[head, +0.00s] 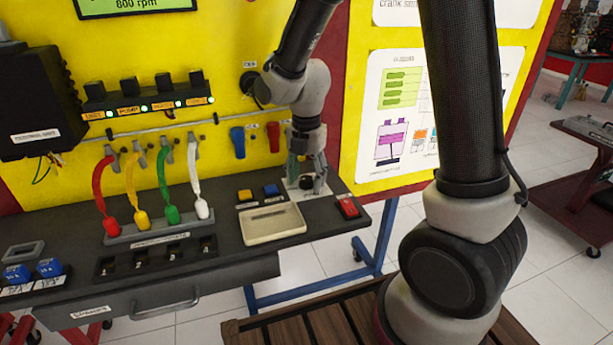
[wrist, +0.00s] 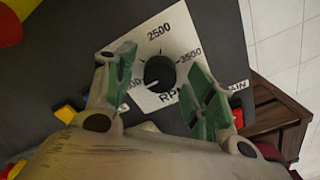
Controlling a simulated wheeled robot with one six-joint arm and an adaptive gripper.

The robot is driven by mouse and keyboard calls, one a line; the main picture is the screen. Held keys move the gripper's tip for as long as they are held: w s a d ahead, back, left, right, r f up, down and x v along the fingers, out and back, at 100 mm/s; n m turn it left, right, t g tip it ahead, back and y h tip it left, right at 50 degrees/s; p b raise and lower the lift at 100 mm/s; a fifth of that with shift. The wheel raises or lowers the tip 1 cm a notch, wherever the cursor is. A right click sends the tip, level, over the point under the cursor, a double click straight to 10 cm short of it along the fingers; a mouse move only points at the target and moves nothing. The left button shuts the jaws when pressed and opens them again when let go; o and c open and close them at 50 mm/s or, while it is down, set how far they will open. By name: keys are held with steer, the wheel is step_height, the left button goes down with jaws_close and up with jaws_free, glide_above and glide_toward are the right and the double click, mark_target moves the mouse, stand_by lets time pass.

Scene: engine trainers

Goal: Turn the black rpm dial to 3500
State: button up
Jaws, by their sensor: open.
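The black rpm dial (wrist: 159,72) is a round knob on a white plate (wrist: 178,30) marked 2500 at the top and 3500 at the right. A third label at the left is partly hidden by a finger. The dial's pointer is too unclear to read. My gripper (wrist: 161,78) is open, its green-padded fingers on either side of the dial with visible gaps. In the head view my gripper (head: 307,178) points down over the dial (head: 306,184) at the bench's right end. The green display (head: 136,4) reads 800 rpm.
A beige tray (head: 272,238) and yellow and blue buttons (head: 271,190) are left of the dial. A red switch (head: 348,207) is close on its right. The yellow panel (head: 340,130) rises behind, with blue and red handles (head: 238,142) on it.

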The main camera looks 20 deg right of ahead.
steer(key=shift+c, duration=0.3)
steer(key=c, duration=1)
steer(key=shift+o, duration=0.2)
